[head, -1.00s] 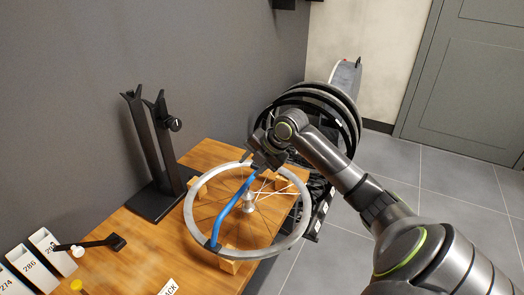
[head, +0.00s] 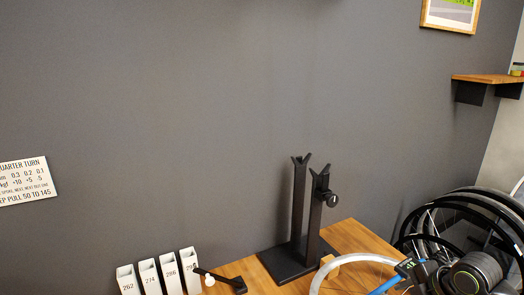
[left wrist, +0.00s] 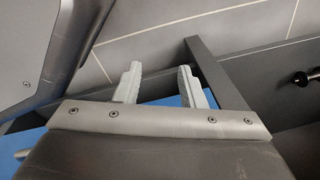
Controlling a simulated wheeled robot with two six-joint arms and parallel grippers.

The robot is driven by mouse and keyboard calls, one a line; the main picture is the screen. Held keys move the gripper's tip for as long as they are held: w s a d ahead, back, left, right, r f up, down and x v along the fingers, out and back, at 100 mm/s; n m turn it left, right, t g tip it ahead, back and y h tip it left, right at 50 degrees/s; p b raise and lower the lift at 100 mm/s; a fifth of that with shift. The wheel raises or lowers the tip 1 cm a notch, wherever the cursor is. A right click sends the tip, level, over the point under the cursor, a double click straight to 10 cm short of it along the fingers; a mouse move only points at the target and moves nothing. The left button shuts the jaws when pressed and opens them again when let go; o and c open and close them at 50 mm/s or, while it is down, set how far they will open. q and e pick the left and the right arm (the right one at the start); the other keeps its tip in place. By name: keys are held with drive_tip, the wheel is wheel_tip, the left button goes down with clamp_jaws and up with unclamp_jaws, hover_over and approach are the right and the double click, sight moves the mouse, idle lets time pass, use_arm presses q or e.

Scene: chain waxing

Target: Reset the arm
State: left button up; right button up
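My right arm (head: 478,272) shows at the bottom right of the head view. Its gripper (head: 425,272) is right beside a blue tool (head: 388,286) with a small dark display. The fingers are too small and dark to tell whether they hold it. The pale wheel rim (head: 340,262) shows just left of the tool, cut off by the bottom edge. My left gripper (left wrist: 160,86) shows only in the left wrist view. Its two pale grey fingers are apart, with nothing between them.
A black two-post stand (head: 298,220) stands on the wooden bench (head: 352,238). White numbered boxes (head: 150,276) and a small black-handled tool (head: 225,279) are left of it. Black wheels (head: 450,222) are at the right. A wooden shelf (head: 490,78) is on the wall.

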drive_tip(key=s+a+f+m, duration=0.4)
drive_tip(key=s+f+m, duration=0.1)
drive_tip(key=s+f, duration=0.25)
drive_tip(key=s+a+f+m+g+h, duration=0.1)
drive_tip(key=s+a+f+m+h, duration=0.15)
drive_tip(key=s+m, duration=0.65)
drive_tip(key=s+a+f+m+g+h, duration=0.1)
drive_tip(key=s+f+m, duration=0.2)
drive_tip(key=s+m, duration=0.55)
wheel_tip(320, 180, down, 19)
drive_tip(key=s+d+n+g+p, duration=0.1)
drive_tip(key=s+n+p, duration=0.15)
drive_tip(key=p, duration=0.45)
use_arm(q)
drive_tip(key=s+r+p, duration=0.3)
drive_tip(key=r+p, duration=0.1)
drive_tip(key=r, duration=0.4)
drive_tip(key=shift+s+d+r+p, duration=0.2)
drive_tip(key=shift+d+r+p, duration=0.1)
drive_tip(key=shift+r+p, duration=0.1)
use_arm(e)
drive_tip(key=s+a+f+g, duration=0.1)
drive_tip(key=s+f, duration=0.8)
drive_tip(key=s, duration=0.5)
drive_tip(key=shift+s+f, duration=0.25)
drive_tip(key=shift+f, duration=0.1)
drive_tip(key=shift+y, duration=0.25)
